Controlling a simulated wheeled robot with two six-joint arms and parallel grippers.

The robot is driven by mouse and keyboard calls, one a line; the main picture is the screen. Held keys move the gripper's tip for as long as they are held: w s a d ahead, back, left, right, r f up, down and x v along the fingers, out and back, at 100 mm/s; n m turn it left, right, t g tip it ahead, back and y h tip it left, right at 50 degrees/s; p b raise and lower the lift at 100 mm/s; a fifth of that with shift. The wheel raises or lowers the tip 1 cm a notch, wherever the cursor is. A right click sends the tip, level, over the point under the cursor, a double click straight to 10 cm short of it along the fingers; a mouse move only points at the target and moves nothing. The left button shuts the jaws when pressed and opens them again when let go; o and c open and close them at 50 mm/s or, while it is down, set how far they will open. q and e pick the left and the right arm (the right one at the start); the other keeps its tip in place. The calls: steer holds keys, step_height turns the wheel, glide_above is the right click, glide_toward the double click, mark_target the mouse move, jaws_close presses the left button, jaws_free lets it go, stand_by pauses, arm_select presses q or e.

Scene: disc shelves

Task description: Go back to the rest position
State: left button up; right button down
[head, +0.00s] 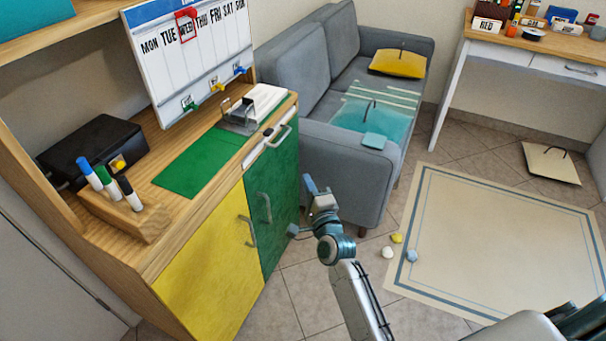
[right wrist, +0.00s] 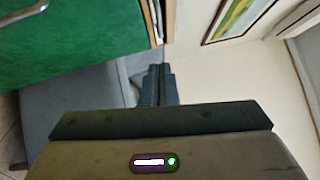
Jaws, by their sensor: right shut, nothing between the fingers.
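My right gripper (head: 309,184) is in the middle of the head view, in front of the green cabinet door (head: 272,200) and beside the grey sofa. Its arm comes up from the bottom right. In the right wrist view the two dark fingers (right wrist: 158,86) are together with nothing between them. The green door (right wrist: 80,35) fills the upper left there. Any gap between the gripper and the door or sofa is hard to judge. My left gripper does not show.
The cabinet's yellow door (head: 208,265) and green door are shut. The grey sofa (head: 352,160) stands behind my gripper. Several small balls, one of them yellow (head: 397,237), lie at the left edge of the beige rug (head: 490,240). A white desk (head: 540,52) stands at the back right.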

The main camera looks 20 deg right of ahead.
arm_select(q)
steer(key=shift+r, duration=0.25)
arm_select(e)
steer(key=shift+s+f, duration=0.2)
steer(key=shift+s, duration=0.1)
